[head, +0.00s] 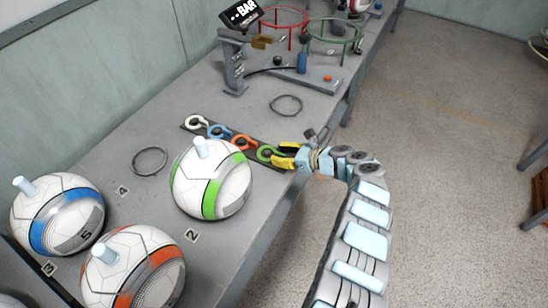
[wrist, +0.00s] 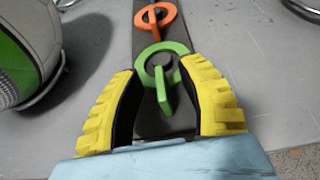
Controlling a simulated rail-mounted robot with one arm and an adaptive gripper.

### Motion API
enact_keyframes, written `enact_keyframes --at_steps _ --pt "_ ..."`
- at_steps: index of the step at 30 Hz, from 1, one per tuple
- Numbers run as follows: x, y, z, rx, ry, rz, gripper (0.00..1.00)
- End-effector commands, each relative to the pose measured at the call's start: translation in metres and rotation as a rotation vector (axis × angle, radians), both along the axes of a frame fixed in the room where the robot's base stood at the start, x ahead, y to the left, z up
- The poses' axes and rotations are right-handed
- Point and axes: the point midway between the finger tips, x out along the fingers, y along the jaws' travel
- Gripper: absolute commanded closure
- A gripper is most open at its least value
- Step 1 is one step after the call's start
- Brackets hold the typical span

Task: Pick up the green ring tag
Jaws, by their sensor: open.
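The green ring tag (head: 267,153) is at the near right end of a dark strip holding a row of ring tags on the grey table. In the wrist view the green ring tag (wrist: 163,66) lies between my yellow fingers, its flat green tab pointing toward me. My gripper (head: 287,155) is open around the tag, with a gap on both sides of the tab in the wrist view (wrist: 160,95). The orange ring tag (head: 242,141) is just beyond it. White (head: 196,122) and blue (head: 219,132) ring tags are further along.
The green-striped ball (head: 212,180) stands close left of the tags. Blue-striped (head: 58,215) and orange-striped (head: 133,268) balls stand nearer left. The press (head: 235,65) is at the back. An empty ring (head: 286,106) lies beyond the strip.

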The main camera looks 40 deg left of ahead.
Motion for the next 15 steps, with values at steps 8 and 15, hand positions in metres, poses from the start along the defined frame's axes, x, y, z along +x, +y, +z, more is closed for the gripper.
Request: enact_keyframes --at_steps 8,15 --pt "-0.0038 0.0158 -0.0062 0.001 -0.001 -0.001 0.61" --pt "-0.0036 0.0157 -0.0059 0.000 -0.001 -0.001 0.97"
